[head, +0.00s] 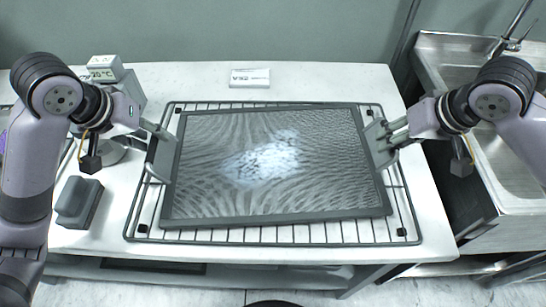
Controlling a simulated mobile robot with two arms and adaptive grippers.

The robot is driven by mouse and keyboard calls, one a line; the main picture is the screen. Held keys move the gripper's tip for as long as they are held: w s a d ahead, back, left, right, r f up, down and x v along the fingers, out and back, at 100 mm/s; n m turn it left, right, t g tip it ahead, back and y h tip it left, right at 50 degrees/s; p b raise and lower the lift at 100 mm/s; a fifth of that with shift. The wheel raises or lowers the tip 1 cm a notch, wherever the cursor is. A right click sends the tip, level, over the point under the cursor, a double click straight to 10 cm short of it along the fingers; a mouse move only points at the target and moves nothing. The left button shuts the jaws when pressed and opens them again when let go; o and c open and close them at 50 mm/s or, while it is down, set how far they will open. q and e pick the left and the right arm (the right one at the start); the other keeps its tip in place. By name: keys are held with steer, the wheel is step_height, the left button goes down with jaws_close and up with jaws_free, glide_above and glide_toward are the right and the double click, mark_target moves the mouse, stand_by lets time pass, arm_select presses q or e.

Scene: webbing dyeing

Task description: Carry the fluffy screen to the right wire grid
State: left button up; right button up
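The screen (230,195) is a dark-framed rectangle with a grey mesh and a fluffy white patch (262,162) near its middle. It lies over a wire grid (290,236) on the white table, slightly turned, with the grid's bars showing around its edges. My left gripper (160,157) is at the screen's left edge, its fingers at the frame. My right gripper (381,143) is at the screen's right edge, its fingers at the frame. Both seem to hold the frame, though the fingertips are partly hidden. Whether the screen rests on the grid or is slightly raised, I cannot tell.
A steel sink (460,62) with a tap stands to the right, past a gap beside the table. A grey block (78,203) and a device with a display (105,70) are at the left.

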arm_select(q)
steer(key=v, duration=1.1)
arm_select(e)
steer(key=v, duration=1.2)
